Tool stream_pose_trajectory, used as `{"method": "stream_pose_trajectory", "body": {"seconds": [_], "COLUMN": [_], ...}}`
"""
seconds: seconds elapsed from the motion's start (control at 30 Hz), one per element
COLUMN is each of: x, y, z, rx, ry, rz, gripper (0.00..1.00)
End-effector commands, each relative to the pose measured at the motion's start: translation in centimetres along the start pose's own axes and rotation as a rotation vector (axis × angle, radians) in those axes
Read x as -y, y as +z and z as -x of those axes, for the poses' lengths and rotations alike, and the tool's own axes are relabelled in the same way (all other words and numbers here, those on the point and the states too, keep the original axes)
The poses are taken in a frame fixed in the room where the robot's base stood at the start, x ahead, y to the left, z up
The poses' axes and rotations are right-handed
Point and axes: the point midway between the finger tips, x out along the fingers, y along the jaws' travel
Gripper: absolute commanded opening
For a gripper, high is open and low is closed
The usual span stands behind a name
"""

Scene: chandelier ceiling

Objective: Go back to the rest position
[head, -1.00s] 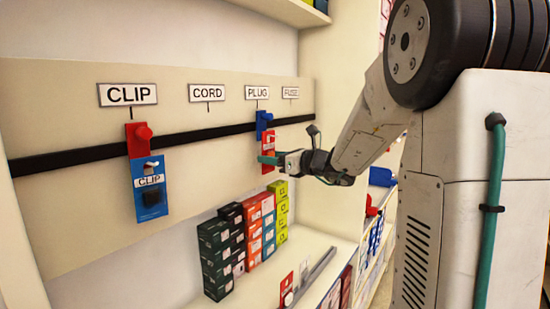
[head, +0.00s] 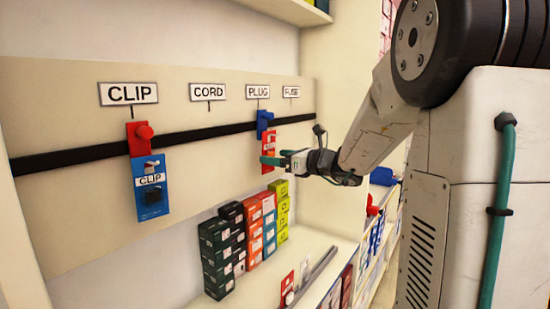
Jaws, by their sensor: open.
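My gripper (head: 272,160) is open, with teal fingers pointing left toward the hanging board. It is in front of a red package (head: 269,140) that hangs from a blue hook holder (head: 265,119) under the PLUG label (head: 257,91). The fingers overlap the package in the picture; whether they touch it cannot be told. My arm reaches in from the right side of the view.
A blue CLIP package (head: 151,203) hangs from a red holder (head: 139,137) on the black rail (head: 85,154). Stacked boxes (head: 215,258) stand on the shelf (head: 310,243) below. A side panel (head: 338,120) rises behind my arm.

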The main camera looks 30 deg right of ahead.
Motion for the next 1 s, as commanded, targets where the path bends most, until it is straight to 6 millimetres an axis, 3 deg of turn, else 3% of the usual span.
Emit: {"method": "stream_pose_trajectory", "body": {"seconds": [0.2,0.33,0.73,0.87,0.97,1.0], "x": [0.1,0.1,-0.1,-2.6,-7.2,-9.7], "y": [0.0,0.0,-0.2,-3.4,-6.2,-7.2], "z": [4.0,5.5,6.2,6.8,7.9,8.5], "rx": [-0.001,0.0,-0.007,-0.124,-0.24,-0.283], "ry": [-0.003,-0.002,0.007,0.122,0.304,0.4], "rz": [0.0,0.001,0.054,0.237,0.456,0.558], "gripper": [0.79,0.79,0.79,0.79,0.79,0.79]}}
